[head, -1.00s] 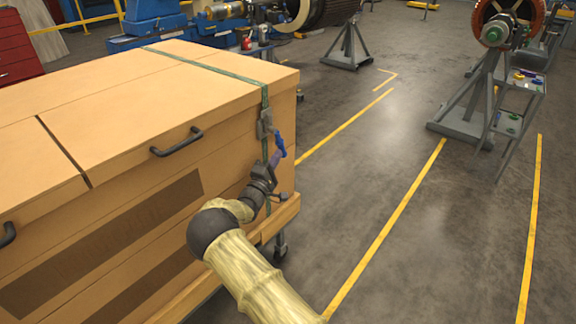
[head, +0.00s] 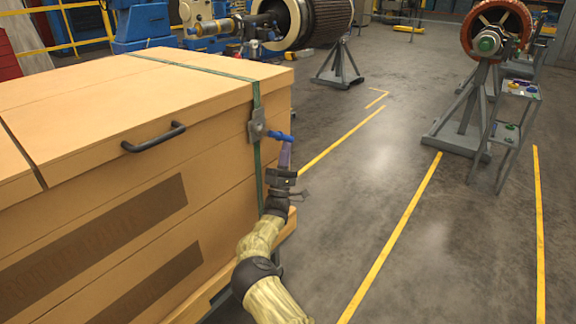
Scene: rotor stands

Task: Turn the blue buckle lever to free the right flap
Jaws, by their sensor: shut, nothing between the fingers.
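The blue buckle lever (head: 280,136) sticks out to the right from a grey metal buckle (head: 257,126) on the green strap (head: 257,94) at the crate's right front corner. The strap runs over the lid and down the front. The right flap (head: 120,110) of the wooden crate lies flat and closed, with a dark handle (head: 154,138) on its front. My gripper (head: 286,150) is just below the lever, pointing up at it. Its fingers are shut with nothing between them. I cannot tell whether the fingertips touch the lever.
The crate (head: 120,220) fills the left side. Open floor with yellow lines (head: 400,235) lies to the right. A rotor stand (head: 470,120) and a small grey cart (head: 517,125) stand at the right, and another stand (head: 341,65) stands behind.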

